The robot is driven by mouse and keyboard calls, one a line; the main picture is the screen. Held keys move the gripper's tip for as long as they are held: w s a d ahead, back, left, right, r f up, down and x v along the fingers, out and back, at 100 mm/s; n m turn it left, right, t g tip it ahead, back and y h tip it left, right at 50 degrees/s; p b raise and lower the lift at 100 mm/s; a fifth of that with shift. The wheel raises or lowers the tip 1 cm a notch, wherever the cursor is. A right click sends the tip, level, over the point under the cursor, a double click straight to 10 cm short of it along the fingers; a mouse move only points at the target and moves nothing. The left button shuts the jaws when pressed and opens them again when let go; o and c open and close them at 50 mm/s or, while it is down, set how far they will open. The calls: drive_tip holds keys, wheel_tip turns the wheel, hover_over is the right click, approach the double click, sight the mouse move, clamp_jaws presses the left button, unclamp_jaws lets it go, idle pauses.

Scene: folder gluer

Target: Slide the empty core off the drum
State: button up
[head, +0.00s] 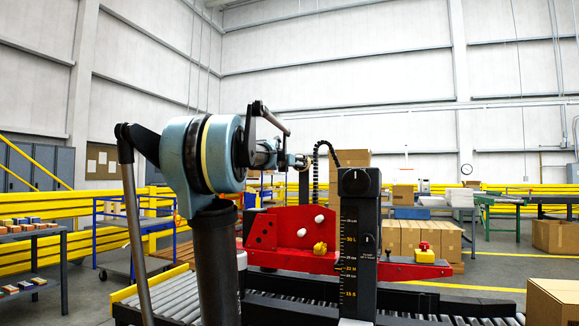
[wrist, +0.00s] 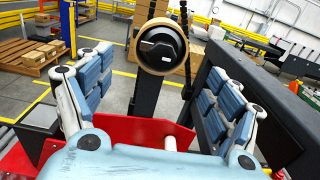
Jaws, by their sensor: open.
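The tan cardboard core (wrist: 160,72) shows in the wrist view as a ring around the black drum (wrist: 160,46). It is seen nearly end-on at the top of a black upright, and it looks empty. My gripper (wrist: 158,62) is open, with blue padded fingers to the left and right of the core in the picture. The core shows between the fingers and looks beyond them, with no contact visible. In the head view my arm reaches out toward the red machine and its end is small there, so the fingers and core cannot be made out clearly.
The red machine panel (head: 292,231) stands below my arm's end, with a black scaled column (head: 358,240) at its right and a roller conveyor (head: 480,320) in front. In the wrist view a dark beam (wrist: 255,105) runs close along the right finger.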

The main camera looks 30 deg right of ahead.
drive_tip(key=shift+x, duration=4.7)
drive_tip(key=shift+x, duration=0.85)
drive_tip(key=shift+s+d, duration=0.1)
drive_tip(key=shift+c, duration=0.4)
drive_tip(key=shift+r, duration=0.1)
drive_tip(key=c, duration=1.1)
